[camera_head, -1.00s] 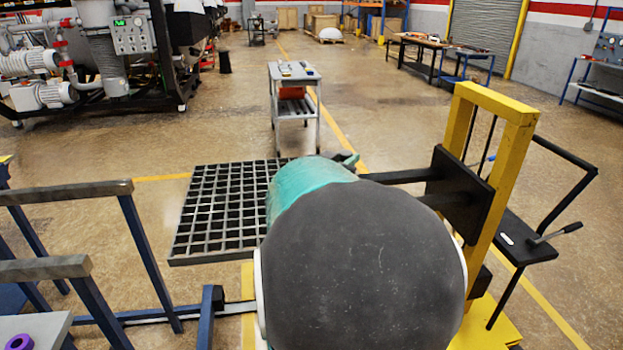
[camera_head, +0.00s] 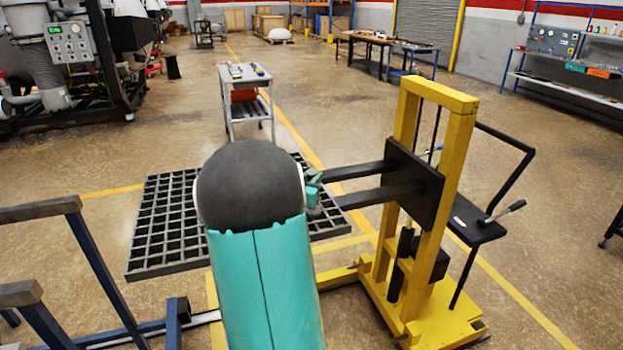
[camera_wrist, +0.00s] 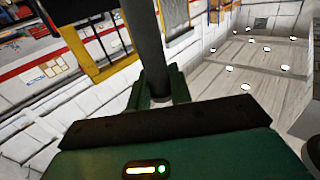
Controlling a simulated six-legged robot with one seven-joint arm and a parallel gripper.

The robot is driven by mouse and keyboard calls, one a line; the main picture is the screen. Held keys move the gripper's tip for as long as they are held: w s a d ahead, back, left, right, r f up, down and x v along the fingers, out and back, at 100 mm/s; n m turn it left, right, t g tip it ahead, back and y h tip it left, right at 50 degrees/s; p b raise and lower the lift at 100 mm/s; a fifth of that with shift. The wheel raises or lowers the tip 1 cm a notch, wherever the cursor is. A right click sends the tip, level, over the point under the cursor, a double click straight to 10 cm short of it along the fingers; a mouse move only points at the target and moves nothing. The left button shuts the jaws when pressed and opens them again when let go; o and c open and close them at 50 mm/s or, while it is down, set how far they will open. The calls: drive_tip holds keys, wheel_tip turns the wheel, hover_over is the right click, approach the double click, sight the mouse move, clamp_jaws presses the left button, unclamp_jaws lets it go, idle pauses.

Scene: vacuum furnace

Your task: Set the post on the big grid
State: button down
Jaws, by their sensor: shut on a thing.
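The big grid (camera_head: 150,235) is a dark, square-holed lattice lying low in the middle left of the head view. My arm hides part of it. My gripper (camera_head: 314,190) shows small beside my arm's dark round joint, over the grid's right side and by the fork tips. In the wrist view my gripper (camera_wrist: 157,92) has its green fingers shut on a dark grey round post (camera_wrist: 147,45), which runs up out of the picture. I cannot make out the post in the head view.
A yellow stacker (camera_head: 455,200) stands right, its dark forks (camera_head: 370,185) reaching toward my gripper. A grey cart (camera_head: 246,95) stands behind the grid. Blue-legged rails (camera_head: 90,260) stand at front left. Open floor lies beyond the cart.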

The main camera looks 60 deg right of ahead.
drive_tip(key=shift+f, duration=0.2)
drive_tip(key=c, duration=1.3)
unclamp_jaws()
drive_tip(key=shift+r, duration=0.1)
drive_tip(key=a, duration=1.2)
